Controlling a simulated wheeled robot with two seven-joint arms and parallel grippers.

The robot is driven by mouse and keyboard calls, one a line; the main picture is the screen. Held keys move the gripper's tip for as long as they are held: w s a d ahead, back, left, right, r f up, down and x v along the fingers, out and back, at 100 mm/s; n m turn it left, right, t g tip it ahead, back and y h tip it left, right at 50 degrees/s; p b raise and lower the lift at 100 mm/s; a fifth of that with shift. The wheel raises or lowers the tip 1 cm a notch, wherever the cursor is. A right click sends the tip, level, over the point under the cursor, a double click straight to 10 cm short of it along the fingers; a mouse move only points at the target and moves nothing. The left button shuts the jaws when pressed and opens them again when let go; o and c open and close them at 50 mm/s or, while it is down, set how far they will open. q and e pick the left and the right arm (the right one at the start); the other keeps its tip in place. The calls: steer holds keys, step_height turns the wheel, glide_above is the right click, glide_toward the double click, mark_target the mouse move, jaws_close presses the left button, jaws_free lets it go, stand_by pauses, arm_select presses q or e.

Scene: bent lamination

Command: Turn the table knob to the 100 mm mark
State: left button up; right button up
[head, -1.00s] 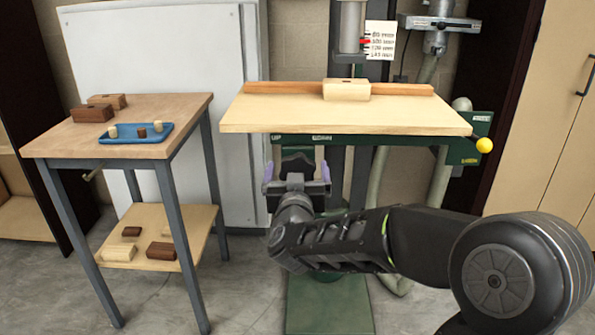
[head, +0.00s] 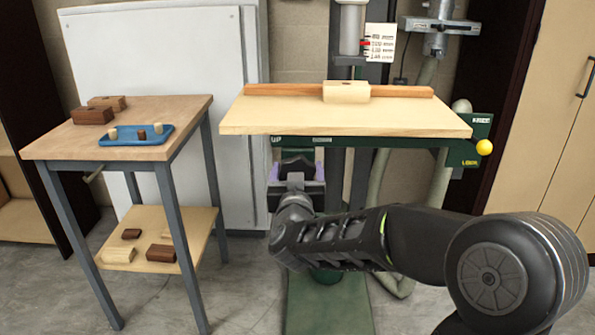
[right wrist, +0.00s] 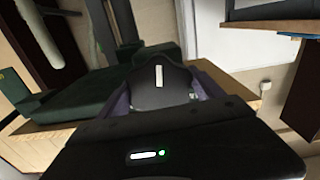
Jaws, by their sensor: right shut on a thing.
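The table knob (right wrist: 150,95) is black with a short white mark that stands nearly upright in the right wrist view. It also shows as a dark shape (head: 296,164) under the front edge of the wooden work table (head: 300,122). My right gripper (head: 296,173) is shut on the knob, one purple-grey finger on each side. A white scale card (head: 380,50) hangs behind the table on the machine column, with a red pointer (head: 365,43) beside its second line. The print is too small to read surely. My left gripper is out of view.
A wooden fence with a pale block (head: 346,92) sits on the work table. A yellow ball handle (head: 484,147) sticks out at its right. At left a side table (head: 180,108) holds a blue tray (head: 110,142) and brown blocks.

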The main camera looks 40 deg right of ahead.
steer(key=shift+c, duration=1)
steer(key=shift+f+m+b, duration=0.1)
steer(key=shift+m+b, duration=0.4)
steer(key=shift+m, duration=0.5)
steer(key=o, duration=1.3)
steer(key=shift+o, duration=0.2)
steer(key=shift+s, duration=0.1)
steer(key=p+v, duration=0.1)
steer(key=v, duration=0.6)
steer(key=shift+s+a, duration=0.25)
